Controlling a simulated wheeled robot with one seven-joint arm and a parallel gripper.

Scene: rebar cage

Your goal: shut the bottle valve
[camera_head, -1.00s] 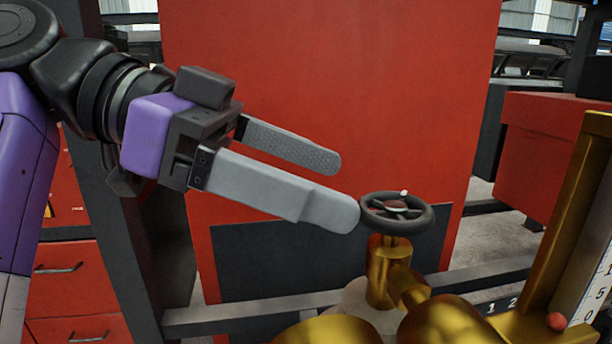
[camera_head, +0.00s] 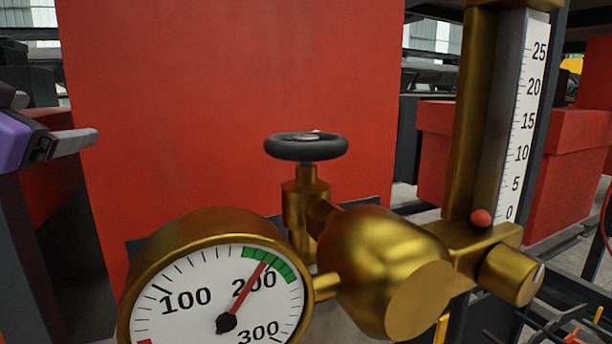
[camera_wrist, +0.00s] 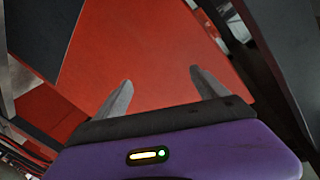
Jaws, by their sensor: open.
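The bottle valve has a black round handwheel (camera_head: 306,147) on top of a brass valve body (camera_head: 302,207), in the middle of the head view. My gripper (camera_head: 92,137) is at the left edge of the head view, mostly cut off, well to the left of the handwheel and apart from it. In the wrist view both fingers of my gripper (camera_wrist: 158,92) stand apart with nothing between them. The valve does not show in the wrist view.
A brass pressure gauge (camera_head: 215,290) stands in front, its red needle near 200. A flow tube with a scale (camera_head: 522,120) and a red ball (camera_head: 481,218) at 0 stands right of the valve. A brass knob (camera_head: 512,274) sits below it. A large red panel (camera_head: 230,90) is behind.

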